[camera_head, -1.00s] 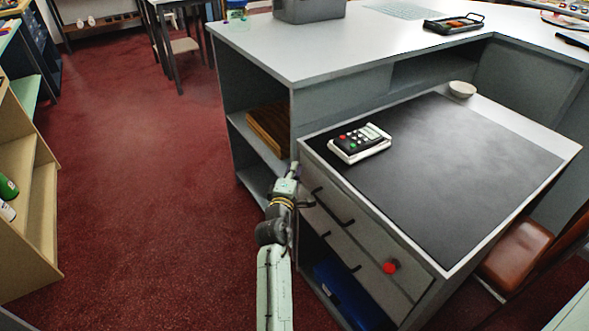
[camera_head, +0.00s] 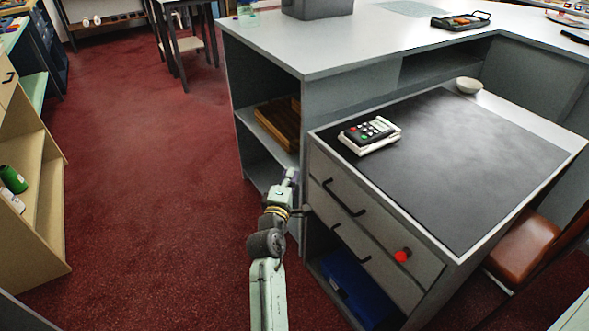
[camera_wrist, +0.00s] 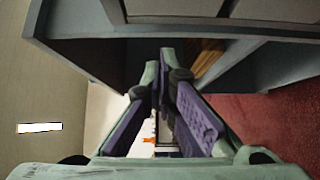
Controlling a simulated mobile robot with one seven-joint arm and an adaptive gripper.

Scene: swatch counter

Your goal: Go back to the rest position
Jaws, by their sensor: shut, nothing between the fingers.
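My gripper (camera_head: 289,178) is at the end of my arm, low in front of the grey counter and just left of the drawer cabinet (camera_head: 375,228). In the wrist view its two fingers (camera_wrist: 160,68) point up the picture and come together at the tips, with nothing visible held. The underside of a grey counter part (camera_wrist: 85,58) fills the top of that view. I cannot tell from the head view whether the gripper touches the cabinet; a small gap seems to show.
A card terminal (camera_head: 369,134) and a white bowl (camera_head: 469,86) stand on the cabinet top with its dark mat (camera_head: 450,170). A wooden shelf (camera_head: 40,225) stands at left. Red carpet (camera_head: 150,200) between is clear.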

